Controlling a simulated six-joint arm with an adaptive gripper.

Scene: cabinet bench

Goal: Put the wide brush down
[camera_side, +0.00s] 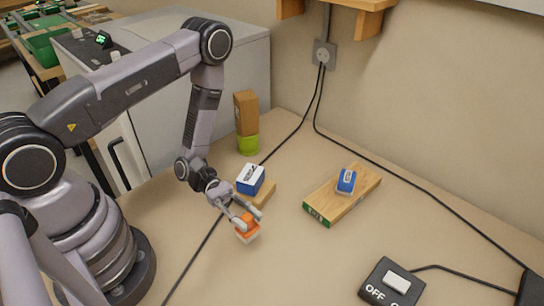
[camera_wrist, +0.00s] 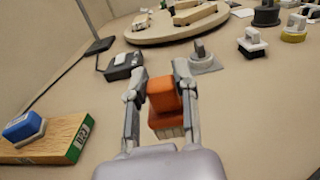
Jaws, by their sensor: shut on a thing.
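The wide brush (camera_side: 247,227) has an orange handle and pale bristles. It also shows in the wrist view (camera_wrist: 164,97), with the bristles on the near, lower side. My gripper (camera_side: 243,218) is shut on the orange handle, one finger on each side, as the wrist view also shows at its fingertips (camera_wrist: 160,82). The brush is over bare bench, in front of the blue-and-white item. I cannot tell whether its bristles touch the bench. The fingers partly hide the handle in the side view.
A wooden board (camera_side: 322,207) carries a blue brush-like item (camera_side: 346,180). A blue-and-white item (camera_side: 250,178) sits on a wood block (camera_side: 264,193) close behind my gripper. A switch box (camera_side: 378,289) stands at the front right. A cable (camera_side: 205,240) runs left of the brush. Bench right of the brush is clear.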

